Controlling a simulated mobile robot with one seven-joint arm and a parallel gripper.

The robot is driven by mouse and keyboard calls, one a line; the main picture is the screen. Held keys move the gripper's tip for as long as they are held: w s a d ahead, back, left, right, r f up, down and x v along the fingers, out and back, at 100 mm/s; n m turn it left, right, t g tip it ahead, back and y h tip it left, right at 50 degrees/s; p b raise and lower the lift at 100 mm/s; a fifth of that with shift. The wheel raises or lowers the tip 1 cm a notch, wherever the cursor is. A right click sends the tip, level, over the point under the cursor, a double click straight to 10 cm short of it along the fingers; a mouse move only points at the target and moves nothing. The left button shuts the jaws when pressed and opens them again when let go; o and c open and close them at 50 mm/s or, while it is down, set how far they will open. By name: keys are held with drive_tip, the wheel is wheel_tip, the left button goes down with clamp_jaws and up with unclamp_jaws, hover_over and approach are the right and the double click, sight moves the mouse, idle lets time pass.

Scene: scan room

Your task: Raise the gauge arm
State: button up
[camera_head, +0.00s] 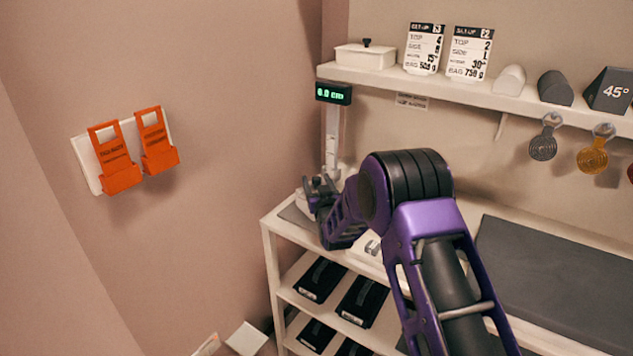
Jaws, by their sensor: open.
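The gauge (333,130) stands at the back left corner of the white bench. It has a pale upright post with a dark display on top, and the display shows green digits that look like 0.0 cm. The gauge arm is hard to make out; my gripper and arm cover the lower part of the post. My gripper (318,187) is at the foot of the gauge, its dark fingers open. I see nothing held between them. I cannot tell whether a finger touches the gauge.
A shelf (470,98) above the bench bears a white lidded box (365,55), two set-up cards (424,48) and several blocks. Discs hang below it. A dark mat (560,280) covers the bench's right. Black cases (320,280) sit below. Orange holders (117,160) hang on the left wall.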

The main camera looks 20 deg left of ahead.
drive_tip(key=shift+w+a, duration=0.2)
drive_tip(key=shift+w, duration=0.15)
clamp_jaws()
idle(1.3)
